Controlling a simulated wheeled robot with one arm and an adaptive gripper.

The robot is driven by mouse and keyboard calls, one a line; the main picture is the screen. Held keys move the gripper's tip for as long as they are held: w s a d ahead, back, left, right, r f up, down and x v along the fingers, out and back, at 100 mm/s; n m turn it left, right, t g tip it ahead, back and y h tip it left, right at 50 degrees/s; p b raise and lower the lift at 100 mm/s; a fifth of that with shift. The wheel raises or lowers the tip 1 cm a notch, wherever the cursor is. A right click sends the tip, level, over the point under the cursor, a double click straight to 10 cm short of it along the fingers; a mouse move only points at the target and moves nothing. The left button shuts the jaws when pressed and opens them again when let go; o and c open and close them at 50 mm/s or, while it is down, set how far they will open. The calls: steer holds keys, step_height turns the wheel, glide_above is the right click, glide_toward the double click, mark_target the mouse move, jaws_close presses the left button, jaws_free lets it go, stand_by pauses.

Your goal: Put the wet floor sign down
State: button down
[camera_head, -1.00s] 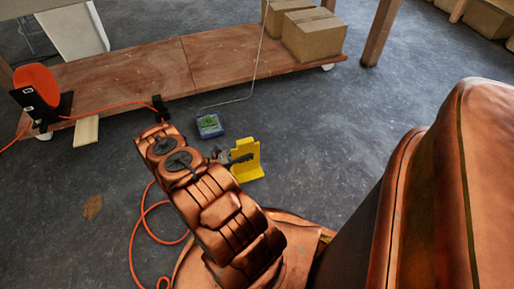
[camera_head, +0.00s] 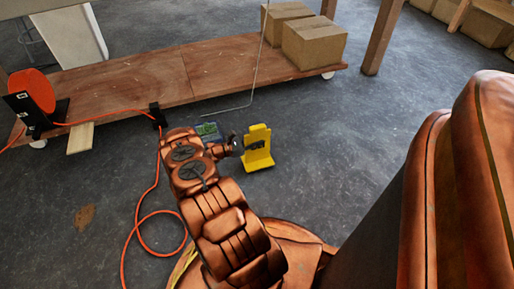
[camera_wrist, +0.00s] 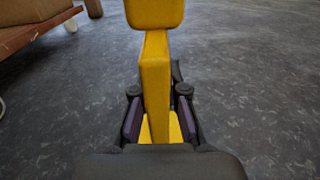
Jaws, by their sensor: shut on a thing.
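The yellow wet floor sign (camera_head: 257,144) is upright, low over or on the grey floor, right of my arm's end in the head view. The frames do not settle whether its base touches the floor. My gripper (camera_head: 243,147) reaches it from the left. In the wrist view the sign (camera_wrist: 155,75) stands between the dark fingers of my gripper (camera_wrist: 157,118), which are shut on its narrow upright part. A yellow base shows below, partly hidden by the gripper.
A blue-and-green item (camera_head: 207,130) lies on the floor behind my arm. A wheeled wooden platform (camera_head: 150,75) carries cardboard boxes (camera_head: 314,43). An orange cable (camera_head: 140,215) from an orange reel (camera_head: 36,90) lies left of my arm. Floor to the right of the sign is clear.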

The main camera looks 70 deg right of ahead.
step_height(320, 180, down, 3)
steer(key=shift+r+b, duration=0.2)
steer(key=shift+b, duration=0.25)
steer(key=c, duration=1.2)
jaws_free()
steer(key=shift+f, duration=0.1)
